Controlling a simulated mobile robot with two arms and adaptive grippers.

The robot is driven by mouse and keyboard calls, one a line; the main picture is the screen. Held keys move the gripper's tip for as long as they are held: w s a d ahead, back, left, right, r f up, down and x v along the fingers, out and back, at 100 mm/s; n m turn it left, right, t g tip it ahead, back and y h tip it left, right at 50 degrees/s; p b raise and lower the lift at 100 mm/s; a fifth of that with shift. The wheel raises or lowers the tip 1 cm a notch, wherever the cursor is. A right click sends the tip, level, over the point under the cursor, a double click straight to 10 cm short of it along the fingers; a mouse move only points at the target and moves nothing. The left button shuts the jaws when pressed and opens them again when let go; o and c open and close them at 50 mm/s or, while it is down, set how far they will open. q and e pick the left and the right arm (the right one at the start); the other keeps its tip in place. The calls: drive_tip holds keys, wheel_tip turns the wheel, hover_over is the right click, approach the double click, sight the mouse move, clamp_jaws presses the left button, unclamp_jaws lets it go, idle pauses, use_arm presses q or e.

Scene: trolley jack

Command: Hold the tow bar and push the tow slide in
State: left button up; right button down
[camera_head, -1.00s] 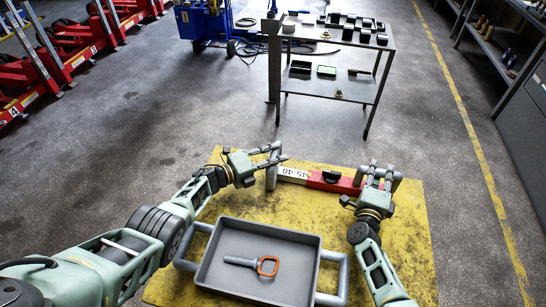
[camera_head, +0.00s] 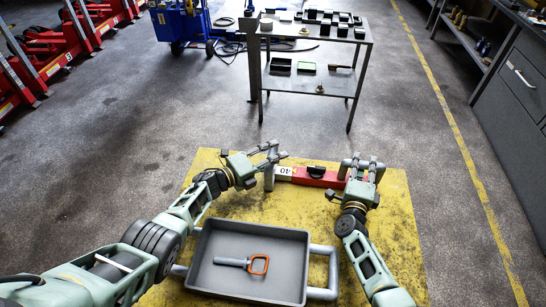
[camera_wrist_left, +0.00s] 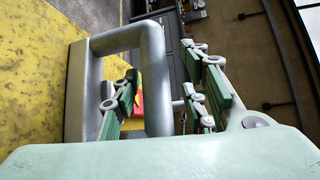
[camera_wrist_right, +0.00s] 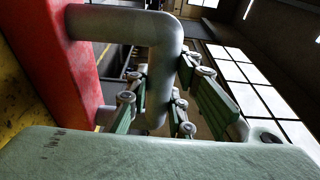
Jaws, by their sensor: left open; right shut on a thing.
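The tow bar's red body (camera_head: 325,181) lies across the far part of the yellow mat. My left gripper (camera_head: 280,152) is open at the grey handle on the slide's end. In the left wrist view its fingers stand either side of that handle (camera_wrist_left: 157,85). My right gripper (camera_head: 362,164) is shut on the grey handle at the red body's right end. This handle (camera_wrist_right: 168,50) rises from the red body in the right wrist view. Its finger contact is partly hidden.
A metal table (camera_head: 350,45) with small boxes stands beyond. Red jacks (camera_head: 60,45) line the left; a grey cabinet (camera_head: 515,90) stands right.

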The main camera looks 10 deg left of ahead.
use_arm(q)
drive_tip(key=shift+f, duration=0.1)
use_arm(e)
drive_tip(key=shift+s+f, duration=0.2)
drive_tip(key=shift+f, duration=0.35)
use_arm(q)
drive_tip(key=shift+v, duration=0.8)
drive_tip(key=v, duration=1)
drive_tip(key=shift+s+a, duration=0.25)
drive_tip(key=shift+s, duration=0.05)
use_arm(e)
drive_tip(key=c, duration=2)
unclamp_jaws()
drive_tip(key=o, duration=0.4)
drive_tip(key=shift+w, duration=0.15)
drive_tip(key=shift+o, duration=0.6)
use_arm(q)
drive_tip(key=shift+w+d, duration=0.1)
drive_tip(key=shift+w, duration=0.05)
use_arm(e)
drive_tip(key=shift+w+r, duration=0.1)
drive_tip(key=shift+r, duration=0.05)
